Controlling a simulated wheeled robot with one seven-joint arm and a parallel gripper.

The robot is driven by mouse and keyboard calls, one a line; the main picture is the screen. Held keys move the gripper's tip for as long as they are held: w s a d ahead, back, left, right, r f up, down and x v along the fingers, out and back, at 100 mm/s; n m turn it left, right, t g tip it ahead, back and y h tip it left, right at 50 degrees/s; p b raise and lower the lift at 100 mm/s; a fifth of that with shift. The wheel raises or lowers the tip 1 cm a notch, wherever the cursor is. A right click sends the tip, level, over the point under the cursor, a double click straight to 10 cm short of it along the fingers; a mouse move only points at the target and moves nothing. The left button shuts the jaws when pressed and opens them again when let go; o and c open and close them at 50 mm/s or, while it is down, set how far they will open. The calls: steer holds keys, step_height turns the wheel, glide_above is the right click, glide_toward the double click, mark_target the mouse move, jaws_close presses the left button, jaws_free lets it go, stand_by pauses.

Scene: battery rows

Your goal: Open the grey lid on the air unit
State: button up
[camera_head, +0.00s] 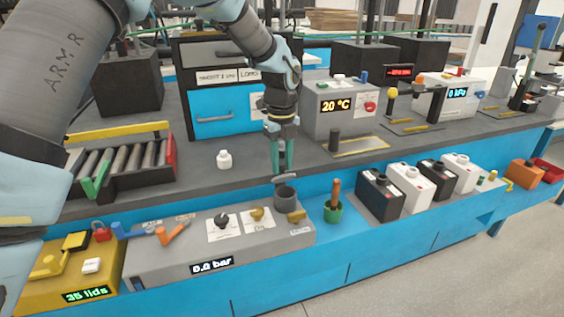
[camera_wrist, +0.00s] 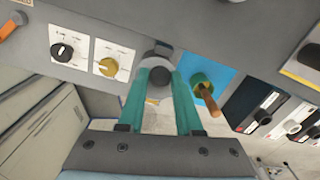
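The air unit (camera_head: 180,252) is a long grey box with a "0.0 bar" display on the front bench edge. At its right end stands a round grey cup (camera_head: 287,199). The grey lid (camera_head: 286,179) shows as a flat plate just above the cup, at my fingertips, and appears raised from the rim. My gripper (camera_head: 282,170) points down over it with teal fingers. In the wrist view the fingertips (camera_wrist: 158,77) stand on both sides of a small dark part of the lid and seem to touch it. The fingers partly hide the lid and cup.
Black and white battery boxes (camera_head: 380,195) stand farther right.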

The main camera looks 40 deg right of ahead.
jaws_close()
stand_by(0.9)
